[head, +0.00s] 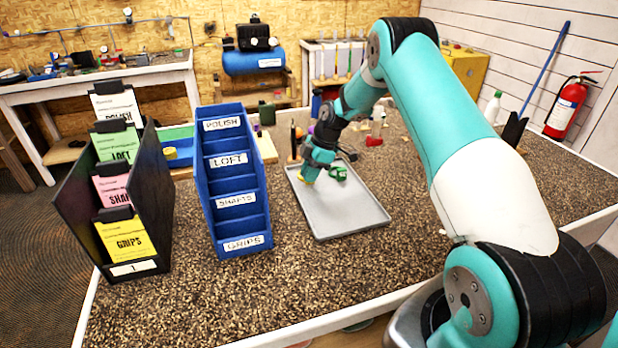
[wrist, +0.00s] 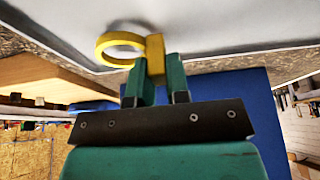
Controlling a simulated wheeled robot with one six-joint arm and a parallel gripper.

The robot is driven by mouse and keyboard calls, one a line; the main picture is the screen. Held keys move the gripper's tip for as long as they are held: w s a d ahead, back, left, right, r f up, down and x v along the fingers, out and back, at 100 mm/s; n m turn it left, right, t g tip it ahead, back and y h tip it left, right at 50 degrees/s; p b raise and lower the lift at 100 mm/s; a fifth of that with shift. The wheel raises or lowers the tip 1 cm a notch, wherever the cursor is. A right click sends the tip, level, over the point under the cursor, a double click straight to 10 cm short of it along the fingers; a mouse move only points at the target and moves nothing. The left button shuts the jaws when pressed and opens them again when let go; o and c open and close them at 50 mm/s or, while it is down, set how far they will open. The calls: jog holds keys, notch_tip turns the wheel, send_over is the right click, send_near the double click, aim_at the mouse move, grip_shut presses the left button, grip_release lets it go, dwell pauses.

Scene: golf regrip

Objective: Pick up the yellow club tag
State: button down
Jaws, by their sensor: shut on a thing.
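The yellow club tag (wrist: 122,45) shows in the wrist view as a flat ring with a short upright block at its right. My gripper (wrist: 160,80) is shut on that block, with one green finger on each side, and the ring sticks out to the left. In the head view my gripper (head: 312,166) is low over the far left part of the grey tray (head: 350,222). Only a small yellow bit of the tag (head: 308,174) shows there under the fingers. I cannot tell whether the tag still touches the tray.
A green object (head: 338,173) is just right of my gripper, over the tray. A blue sorter (head: 235,185) with labelled slots stands left of the tray. A black card holder (head: 155,195) is further left. The near part of the tray is clear.

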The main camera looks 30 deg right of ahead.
notch_tip(320, 180, up, 19)
jog(key=b, duration=0.2)
